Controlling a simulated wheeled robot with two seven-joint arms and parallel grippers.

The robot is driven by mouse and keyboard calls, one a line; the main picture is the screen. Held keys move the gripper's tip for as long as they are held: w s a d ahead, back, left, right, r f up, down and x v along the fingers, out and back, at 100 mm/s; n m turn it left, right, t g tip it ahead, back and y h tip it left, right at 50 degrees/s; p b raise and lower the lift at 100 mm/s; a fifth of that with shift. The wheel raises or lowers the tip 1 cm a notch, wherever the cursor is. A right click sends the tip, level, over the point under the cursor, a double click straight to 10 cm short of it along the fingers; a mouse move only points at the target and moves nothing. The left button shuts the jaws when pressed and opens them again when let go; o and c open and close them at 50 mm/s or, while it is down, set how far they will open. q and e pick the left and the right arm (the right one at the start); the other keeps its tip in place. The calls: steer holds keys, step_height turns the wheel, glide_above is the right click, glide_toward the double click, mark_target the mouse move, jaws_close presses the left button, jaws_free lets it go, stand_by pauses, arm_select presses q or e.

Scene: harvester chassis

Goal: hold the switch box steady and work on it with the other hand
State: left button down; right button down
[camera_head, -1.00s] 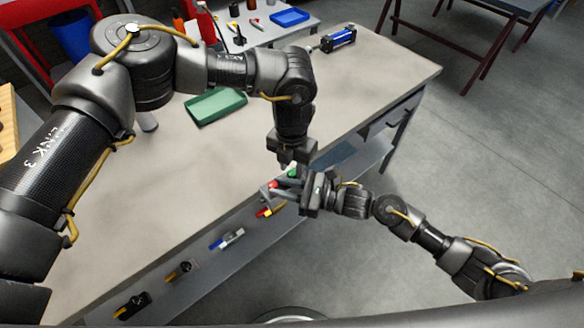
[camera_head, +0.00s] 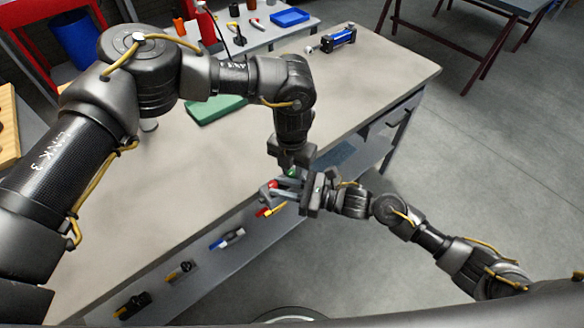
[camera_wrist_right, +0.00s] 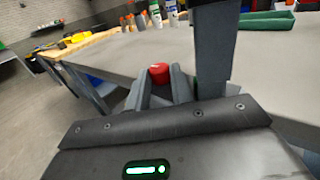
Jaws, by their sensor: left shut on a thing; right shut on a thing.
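The switch box (camera_head: 281,184) is small and grey with a red button and a bit of green, just off the bench's front edge. Most of it is hidden by my grippers. My right gripper (camera_head: 284,191) is shut on it from the right. In the right wrist view the red button of the switch box (camera_wrist_right: 159,73) shows between the fingers of my right gripper (camera_wrist_right: 165,90). My left gripper (camera_head: 292,165) comes down from above and is shut at the box's green side; its exact contact is hidden. In the wrist view my left gripper is a dark upright shape, its fingertips out of sight.
The grey workbench (camera_head: 190,165) has a green tray (camera_head: 217,109) and a blue cylinder (camera_head: 338,38) on it. Several tools hang on its front, including a red and yellow one (camera_head: 268,211) just below the box. Open floor lies to the right.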

mark_target(292, 172)
arm_select(q)
steer(key=n, duration=0.3)
steer(key=shift+n, duration=1.9)
steer(key=c, duration=1.5)
jaws_free()
steer(key=shift+r, duration=0.1)
step_height(292, 172, up, 12)
